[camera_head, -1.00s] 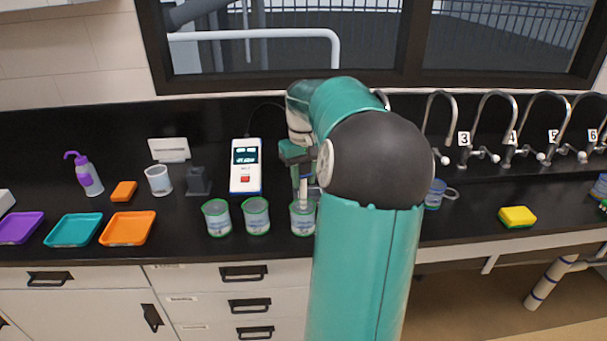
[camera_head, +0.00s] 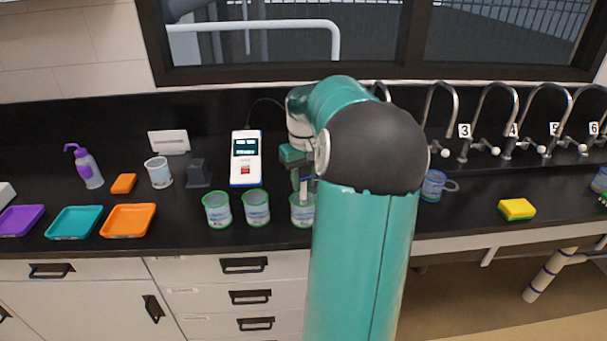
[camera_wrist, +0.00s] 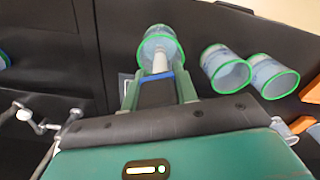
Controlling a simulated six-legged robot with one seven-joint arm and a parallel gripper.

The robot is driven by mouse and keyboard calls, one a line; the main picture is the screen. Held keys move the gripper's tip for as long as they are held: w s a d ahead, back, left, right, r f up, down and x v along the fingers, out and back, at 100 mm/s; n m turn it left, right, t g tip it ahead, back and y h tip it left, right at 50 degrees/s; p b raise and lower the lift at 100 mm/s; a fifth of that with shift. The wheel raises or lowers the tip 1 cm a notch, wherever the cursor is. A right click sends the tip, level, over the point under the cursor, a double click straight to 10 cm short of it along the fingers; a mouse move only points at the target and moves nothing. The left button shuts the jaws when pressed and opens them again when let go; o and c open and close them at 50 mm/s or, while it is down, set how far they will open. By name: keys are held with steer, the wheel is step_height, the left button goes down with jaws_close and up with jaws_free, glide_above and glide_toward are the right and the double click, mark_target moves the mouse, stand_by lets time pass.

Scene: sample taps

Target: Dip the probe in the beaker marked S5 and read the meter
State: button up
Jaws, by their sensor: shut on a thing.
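My gripper (camera_wrist: 158,92) is shut on the probe (camera_wrist: 160,62), a pale rod with a blue band. The probe points down at a green-rimmed beaker (camera_wrist: 150,34), the rightmost of three in the head view (camera_head: 302,215). Its lower end overlaps that beaker's mouth; I cannot tell how deep it sits. The two other green-rimmed beakers (camera_head: 217,210) and (camera_head: 256,209) stand to the left. Beaker markings are too small to read. The white and blue meter (camera_head: 245,172) stands behind them, its screen lit but its digits unreadable. My arm hides part of the gripper.
Orange (camera_head: 128,232), teal (camera_head: 74,236) and purple trays lie left. A purple-topped bottle (camera_head: 87,168), a cup (camera_head: 158,172) and a dark holder (camera_head: 198,172) stand behind. A blue mug (camera_head: 432,187), a yellow sponge (camera_head: 517,209) and numbered taps are right.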

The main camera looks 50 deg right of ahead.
mark_target(303, 189)
steer(key=shift+f, duration=1.8)
stand_by(1.0)
steer(key=shift+r, duration=4.7)
steer(key=shift+r, duration=0.1)
steer(key=shift+r, duration=1.45)
